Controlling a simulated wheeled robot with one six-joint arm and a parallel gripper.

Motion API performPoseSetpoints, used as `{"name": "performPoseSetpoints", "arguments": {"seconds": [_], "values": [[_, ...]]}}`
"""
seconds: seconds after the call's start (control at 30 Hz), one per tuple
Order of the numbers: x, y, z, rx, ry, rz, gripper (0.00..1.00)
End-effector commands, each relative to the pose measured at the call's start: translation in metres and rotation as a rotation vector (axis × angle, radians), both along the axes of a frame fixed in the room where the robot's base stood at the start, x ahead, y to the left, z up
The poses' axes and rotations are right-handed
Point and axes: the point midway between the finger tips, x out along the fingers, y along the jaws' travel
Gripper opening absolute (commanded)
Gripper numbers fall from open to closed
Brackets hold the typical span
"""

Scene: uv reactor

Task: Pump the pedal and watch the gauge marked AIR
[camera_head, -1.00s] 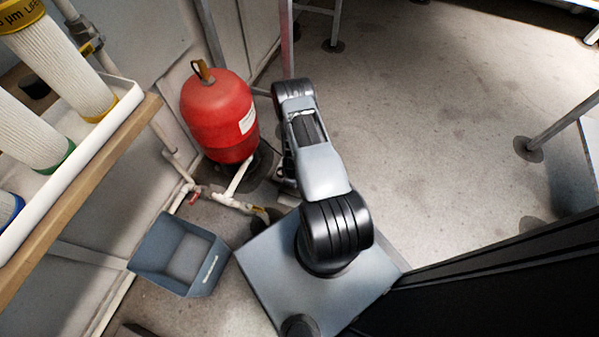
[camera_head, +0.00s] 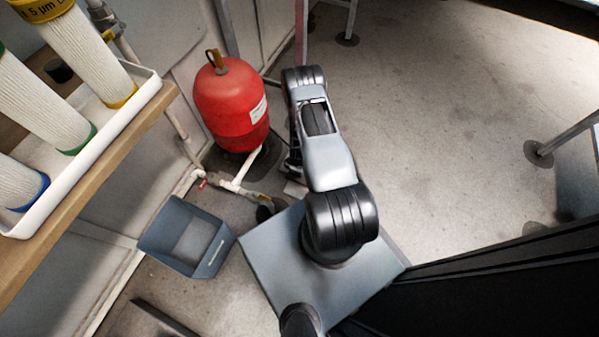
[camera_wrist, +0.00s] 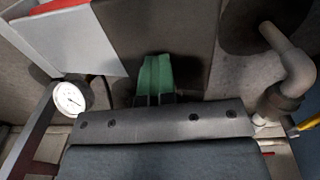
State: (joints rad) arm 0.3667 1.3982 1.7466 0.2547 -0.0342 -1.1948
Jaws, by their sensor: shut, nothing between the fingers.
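A round white gauge (camera_wrist: 70,98) with a dark rim and a needle shows at the left of the wrist view. Its marking and reading are too small to make out. My gripper (camera_wrist: 155,68) shows its green fingers together, empty, in the middle of the wrist view. A dark grey panel (camera_wrist: 190,40) lies behind the fingers; I cannot tell whether it is the pedal or whether the fingers touch it. In the head view my arm reaches away toward the floor right of the red tank, and hides the gripper. No pedal can be clearly picked out.
The red tank (camera_head: 230,105) stands left of my arm, with white pipes (camera_head: 240,185) below it. A grey open bin (camera_head: 187,237) is on the floor at left. A shelf (camera_head: 75,215) carries a tray of filters. A grey elbow pipe (camera_wrist: 290,65) is right of my gripper.

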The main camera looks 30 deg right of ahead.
Motion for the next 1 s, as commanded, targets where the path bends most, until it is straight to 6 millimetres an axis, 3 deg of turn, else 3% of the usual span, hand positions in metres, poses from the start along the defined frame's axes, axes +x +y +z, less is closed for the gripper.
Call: {"name": "performPoseSetpoints", "arguments": {"seconds": [0.03,0.1,0.4,0.63,1.0], "values": [[-0.002,0.001,0.019,0.003,0.007,-0.002,0.0],[-0.003,0.0,0.035,0.004,0.007,-0.002,0.0],[-0.002,0.0,0.082,0.005,0.008,0.0,0.0],[-0.001,-0.001,0.094,0.004,0.007,0.0,0.0],[-0.001,-0.001,0.095,0.003,0.006,0.001,0.0]]}}
